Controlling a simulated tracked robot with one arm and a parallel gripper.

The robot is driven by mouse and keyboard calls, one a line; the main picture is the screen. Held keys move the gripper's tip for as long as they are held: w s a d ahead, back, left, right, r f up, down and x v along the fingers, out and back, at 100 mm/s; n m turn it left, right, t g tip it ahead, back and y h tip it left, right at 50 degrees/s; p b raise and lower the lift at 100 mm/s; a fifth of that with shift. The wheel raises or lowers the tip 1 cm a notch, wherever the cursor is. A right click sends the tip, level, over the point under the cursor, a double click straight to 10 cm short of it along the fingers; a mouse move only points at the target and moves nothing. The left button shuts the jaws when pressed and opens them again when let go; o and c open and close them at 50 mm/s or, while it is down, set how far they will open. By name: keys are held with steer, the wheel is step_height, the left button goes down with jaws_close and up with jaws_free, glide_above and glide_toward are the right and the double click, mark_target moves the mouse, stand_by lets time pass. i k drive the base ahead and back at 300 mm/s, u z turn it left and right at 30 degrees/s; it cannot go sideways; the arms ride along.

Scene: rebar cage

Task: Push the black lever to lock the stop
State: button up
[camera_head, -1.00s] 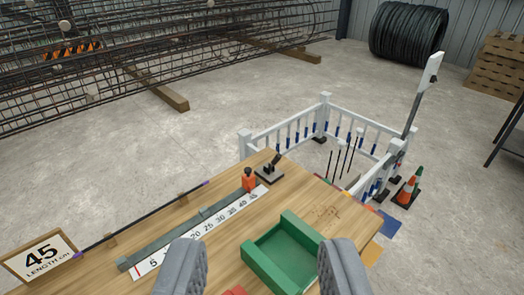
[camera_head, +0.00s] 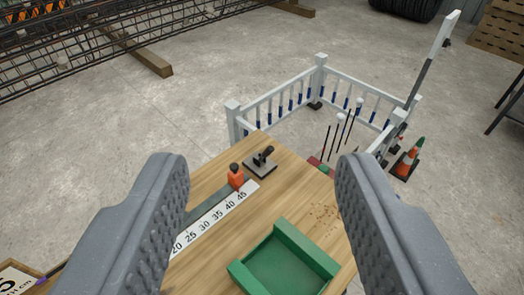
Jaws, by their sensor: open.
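The black lever (camera_head: 264,154) stands on a small grey base plate (camera_head: 260,166) near the far corner of the wooden table, tilted to the upper right. The orange stop (camera_head: 235,178) with a dark knob sits on the grey rail (camera_head: 207,205), close to the 45 mark of the white number scale (camera_head: 217,220). My gripper (camera_head: 262,165) is open and empty, its two grey fingers wide apart at the left and right. The lever and stop show between the fingers, farther off, with no contact seen. The left finger hides part of the rail.
A green tray (camera_head: 235,272) lies on the table (camera_head: 222,252) in front of the lever. A white fence (camera_head: 285,98) stands just beyond the table, with upright rods inside it. A traffic cone (camera_head: 407,160) is at the right.

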mark_target(270, 150)
steer(key=z, duration=0.75)
steer(key=k, duration=0.9)
steer(key=z, duration=0.85)
steer(key=k, duration=0.45)
steer(key=z, duration=0.4)
steer(key=i, duration=0.6)
steer(key=u, duration=0.55)
steer(key=i, duration=1.15)
steer(key=u, duration=1.25)
steer(key=i, duration=0.8)
steer(key=u, duration=0.55)
